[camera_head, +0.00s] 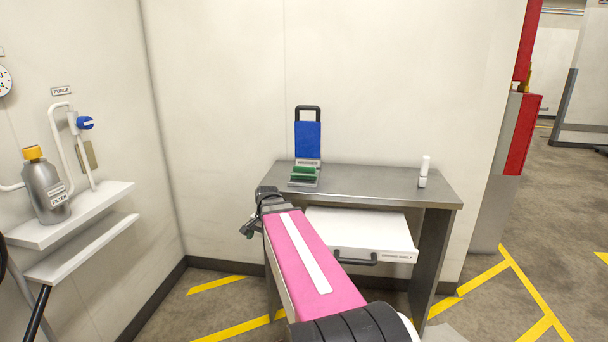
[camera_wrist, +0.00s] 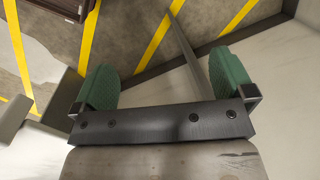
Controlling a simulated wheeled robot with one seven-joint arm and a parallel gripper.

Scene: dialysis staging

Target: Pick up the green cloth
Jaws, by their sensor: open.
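A small green folded item (camera_head: 303,172), which looks like the green cloth, sits in a labelled holder (camera_head: 302,184) on the left part of the grey table (camera_head: 370,181). A blue panel with a dark handle (camera_head: 308,138) stands upright behind it. My gripper (camera_wrist: 165,78) is open in the wrist view, its green-padded fingers wide apart with nothing between them. The cloth does not show in the wrist view. In the head view my pink arm reaches to the table's front left, and its dark end is below and left of the cloth; the fingers are hard to make out there.
A white bottle (camera_head: 424,171) stands at the table's right end. A white drawer with a dark handle (camera_head: 360,236) sits under the tabletop. Wall shelves with a grey, yellow-capped bottle (camera_head: 44,184) are at left. The tabletop's middle is clear.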

